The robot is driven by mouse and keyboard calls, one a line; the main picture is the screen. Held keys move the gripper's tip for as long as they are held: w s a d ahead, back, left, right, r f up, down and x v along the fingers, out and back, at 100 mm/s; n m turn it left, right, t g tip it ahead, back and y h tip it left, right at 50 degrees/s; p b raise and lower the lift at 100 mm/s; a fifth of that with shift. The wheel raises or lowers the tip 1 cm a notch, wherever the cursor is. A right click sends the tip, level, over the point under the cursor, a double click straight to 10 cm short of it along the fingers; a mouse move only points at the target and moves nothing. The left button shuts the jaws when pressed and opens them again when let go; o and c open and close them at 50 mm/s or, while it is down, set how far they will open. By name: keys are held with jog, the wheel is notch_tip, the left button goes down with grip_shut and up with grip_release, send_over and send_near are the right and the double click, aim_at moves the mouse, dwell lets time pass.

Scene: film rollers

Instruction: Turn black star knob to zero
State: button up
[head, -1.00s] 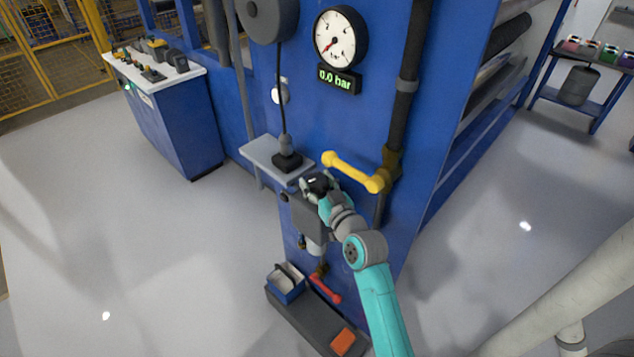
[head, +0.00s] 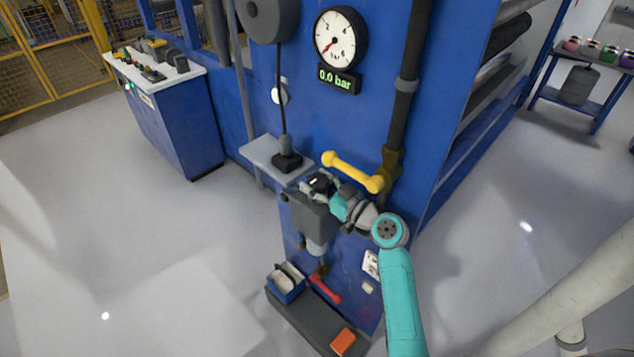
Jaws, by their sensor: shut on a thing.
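My gripper (head: 321,185) is at the top of a dark grey regulator box (head: 310,215) on the blue machine's front. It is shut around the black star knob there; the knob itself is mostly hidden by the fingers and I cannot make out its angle. My teal arm reaches in from the lower right. Above, a round white dial gauge (head: 339,37) has its red needle pointing to the lower left. The display (head: 339,80) under it reads 0.0 bar.
A yellow lever (head: 352,172) sticks out just above my gripper, close to it. A small grey shelf (head: 262,152) is at the left. Below are a red handle (head: 325,289), a blue bin (head: 283,290) and an orange block (head: 343,341). The floor at left is clear.

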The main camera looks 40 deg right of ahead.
jog(key=shift+f, duration=0.1)
dwell(0.4)
jog(key=o, duration=0.9)
jog(key=shift+h, duration=0.3)
jog(key=shift+m+h, duration=1.5)
jog(key=shift+h, duration=0.5)
jog(key=shift+m+g+h, duration=0.7)
jog(key=shift+m+h, duration=0.2)
jog(key=shift+h, duration=0.5)
jog(key=shift+m+g+h, duration=1.4)
jog(key=shift+m+h, duration=0.4)
jog(key=shift+h, duration=0.6)
